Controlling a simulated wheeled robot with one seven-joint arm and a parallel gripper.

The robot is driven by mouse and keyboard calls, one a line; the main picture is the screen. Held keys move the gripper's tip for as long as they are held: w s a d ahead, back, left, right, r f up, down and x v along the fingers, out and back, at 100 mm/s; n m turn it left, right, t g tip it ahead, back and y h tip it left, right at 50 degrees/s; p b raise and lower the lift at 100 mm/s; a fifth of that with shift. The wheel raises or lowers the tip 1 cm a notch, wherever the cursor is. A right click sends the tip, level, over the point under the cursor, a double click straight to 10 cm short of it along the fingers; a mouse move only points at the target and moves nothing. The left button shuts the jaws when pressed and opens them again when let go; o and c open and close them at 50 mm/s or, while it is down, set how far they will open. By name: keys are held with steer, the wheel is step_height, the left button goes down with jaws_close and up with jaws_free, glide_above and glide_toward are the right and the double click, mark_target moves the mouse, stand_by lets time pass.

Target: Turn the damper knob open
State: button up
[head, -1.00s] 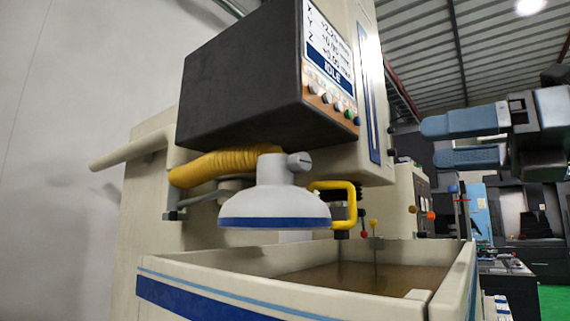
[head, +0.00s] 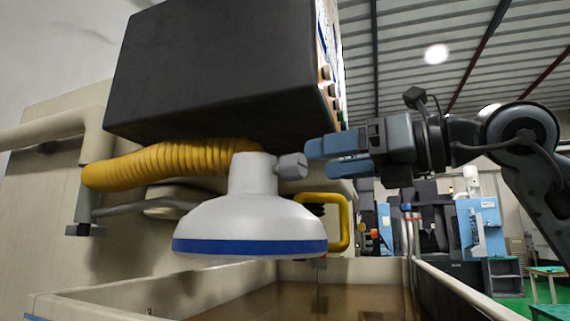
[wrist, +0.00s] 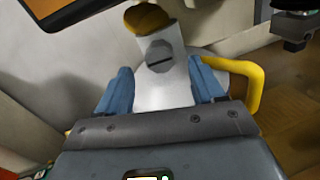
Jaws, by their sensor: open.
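The damper knob (head: 291,167) is a small grey knob on the right side of the neck of a white extraction hood (head: 250,215) with a blue rim band. In the wrist view the knob (wrist: 159,56) faces the camera, with a dark slot lying roughly level across it. My gripper (head: 318,158) comes from the right with its blue fingers close to the knob. In the wrist view the fingers (wrist: 159,82) are spread, one on each side of the hood neck in the picture, with the knob between and beyond them. I cannot tell any contact.
A yellow ribbed hose (head: 165,162) joins the hood neck. A yellow handle (head: 340,222) sticks out on the hood's right. A black control box (head: 215,70) hangs close above, and a tank (head: 130,297) with brown liquid lies below.

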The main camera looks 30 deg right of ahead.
mark_target(303, 162)
steer(key=p+x, duration=0.1)
steer(key=x, duration=0.4)
steer(key=shift+a+r+p, duration=0.1)
steer(key=shift+p, duration=0.25)
steer(key=shift+w+a, duration=0.3)
steer(key=shift+w, duration=0.2)
steer(key=shift+c, duration=0.5)
steer(key=c, duration=0.9)
steer(key=shift+c, duration=0.2)
